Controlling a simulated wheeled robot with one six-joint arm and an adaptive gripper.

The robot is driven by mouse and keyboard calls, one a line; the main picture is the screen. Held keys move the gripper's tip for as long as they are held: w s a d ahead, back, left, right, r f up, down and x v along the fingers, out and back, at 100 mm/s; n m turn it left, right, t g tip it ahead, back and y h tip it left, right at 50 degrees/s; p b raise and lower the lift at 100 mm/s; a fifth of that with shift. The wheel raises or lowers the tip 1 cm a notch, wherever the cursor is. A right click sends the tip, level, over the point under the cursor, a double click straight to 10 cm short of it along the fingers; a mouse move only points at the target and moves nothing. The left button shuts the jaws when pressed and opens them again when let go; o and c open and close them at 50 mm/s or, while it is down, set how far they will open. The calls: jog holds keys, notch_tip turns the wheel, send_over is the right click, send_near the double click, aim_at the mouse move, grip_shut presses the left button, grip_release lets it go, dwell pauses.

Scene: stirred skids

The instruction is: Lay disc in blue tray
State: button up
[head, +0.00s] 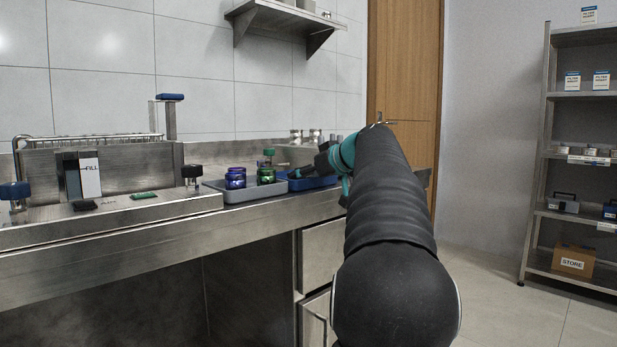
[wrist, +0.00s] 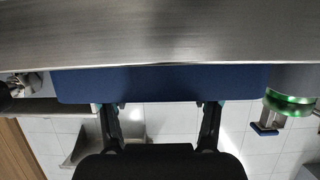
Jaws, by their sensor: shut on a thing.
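The blue tray (head: 318,183) sits on the steel counter, right of the grey tray. In the wrist view the blue tray (wrist: 160,83) spans the middle as a dark blue band, seen from the side and upside down. My gripper (head: 303,172) is low at the blue tray in the head view, partly hidden by my arm. In the wrist view the fingertips of my gripper (wrist: 161,104) stand apart with the tray wall beyond them. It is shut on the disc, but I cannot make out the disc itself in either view.
A steel unit (head: 110,165) fills the left of the counter. A shelf rack (head: 580,150) stands at the right.

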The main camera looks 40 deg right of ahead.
jog(key=o, duration=1.4)
jog(key=shift+f, duration=0.1)
jog(key=shift+c, duration=0.2)
jog(key=v, duration=1.2)
jog(key=shift+r, duration=0.2)
